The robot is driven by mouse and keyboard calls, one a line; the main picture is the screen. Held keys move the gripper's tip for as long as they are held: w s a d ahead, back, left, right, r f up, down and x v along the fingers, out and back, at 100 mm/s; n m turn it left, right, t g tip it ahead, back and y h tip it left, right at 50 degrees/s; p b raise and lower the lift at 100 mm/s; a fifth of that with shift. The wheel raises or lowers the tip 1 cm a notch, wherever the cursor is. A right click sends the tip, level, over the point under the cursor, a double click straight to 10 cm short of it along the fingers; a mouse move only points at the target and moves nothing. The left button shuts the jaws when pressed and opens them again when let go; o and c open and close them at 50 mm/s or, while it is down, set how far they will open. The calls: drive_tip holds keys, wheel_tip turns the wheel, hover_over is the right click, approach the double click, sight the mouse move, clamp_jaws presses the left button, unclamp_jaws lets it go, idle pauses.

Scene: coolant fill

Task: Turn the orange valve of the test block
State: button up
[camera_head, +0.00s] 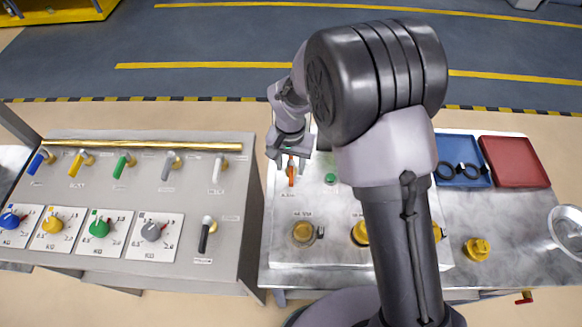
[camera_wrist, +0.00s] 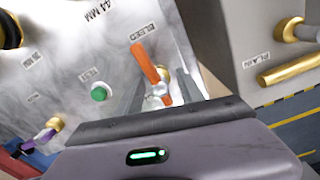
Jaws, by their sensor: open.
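The orange valve (camera_head: 291,176) has a narrow lever handle and sits at the upper left of the pale test block (camera_head: 281,243). In the wrist view the orange valve (camera_wrist: 146,62) is beside a label reading BLEED, its lever running slantwise over a metal stem. My gripper (camera_head: 290,158) is right at the valve, pointing down toward the block. In the wrist view my gripper (camera_wrist: 161,84) is open, with one finger on each side of the orange lever. I cannot tell whether either finger touches it. My arm hides much of the block in the head view.
A green button (camera_head: 331,179) is right of the valve. Brass fittings, including one (camera_head: 303,232), stand on the block. A grey panel (camera_head: 230,235) with coloured levers and dials is at left. Blue (camera_head: 451,177) and red (camera_head: 515,165) trays lie at right.

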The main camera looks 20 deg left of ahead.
drive_tip(key=shift+f, duration=0.4)
clamp_jaws()
